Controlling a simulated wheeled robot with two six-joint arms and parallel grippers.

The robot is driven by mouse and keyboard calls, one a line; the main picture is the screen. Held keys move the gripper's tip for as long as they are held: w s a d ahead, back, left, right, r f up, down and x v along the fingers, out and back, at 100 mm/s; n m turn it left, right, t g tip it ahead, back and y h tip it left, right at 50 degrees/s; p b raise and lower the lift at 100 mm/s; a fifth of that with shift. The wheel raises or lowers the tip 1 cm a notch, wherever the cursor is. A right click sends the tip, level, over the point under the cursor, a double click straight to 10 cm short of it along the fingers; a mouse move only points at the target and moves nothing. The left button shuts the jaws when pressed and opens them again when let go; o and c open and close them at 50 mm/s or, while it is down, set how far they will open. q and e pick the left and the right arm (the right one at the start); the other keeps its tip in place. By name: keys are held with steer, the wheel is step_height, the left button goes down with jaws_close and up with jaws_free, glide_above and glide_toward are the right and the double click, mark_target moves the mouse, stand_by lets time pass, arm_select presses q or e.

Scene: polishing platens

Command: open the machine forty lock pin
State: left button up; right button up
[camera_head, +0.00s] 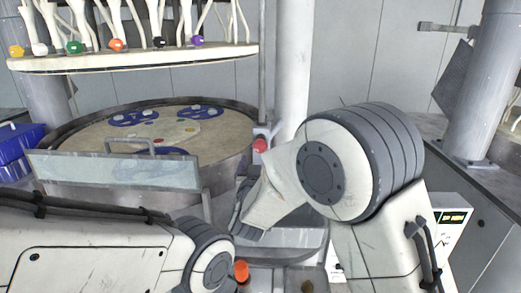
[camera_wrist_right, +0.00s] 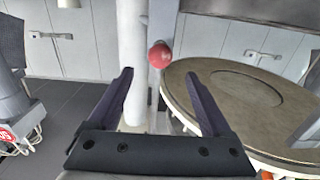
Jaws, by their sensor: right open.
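The lock pin's round red knob (camera_head: 261,144) sits at the right edge of the round machine table, beside a thin vertical post. In the right wrist view the red knob (camera_wrist_right: 160,55) shows ahead, beyond the fingertips and roughly between them. My right gripper (camera_wrist_right: 160,78) is open and empty, its two dark fingers spread apart. In the head view my right arm reaches down and left, and its own links partly hide the gripper. My left arm crosses the lower left of the head view; its gripper is not in view.
The round platen table (camera_head: 95,140) holds several blue carriers (camera_head: 200,112). A clear guard panel (camera_head: 115,170) stands at its front. A white upper plate (camera_head: 140,58) with coloured knobs hangs above. A white column (camera_head: 292,70) rises behind the red knob.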

mark_target(260, 148)
steer(key=w+p, duration=0.1)
steer(key=w, duration=0.2)
steer(key=w+p, duration=0.1)
steer(key=w, duration=0.2)
steer(key=w+p, duration=0.1)
steer(key=w, duration=0.2)
steer(key=shift+d+r, duration=0.15)
steer(key=shift+d, duration=0.15)
steer(key=shift+w, duration=0.65)
jaws_close()
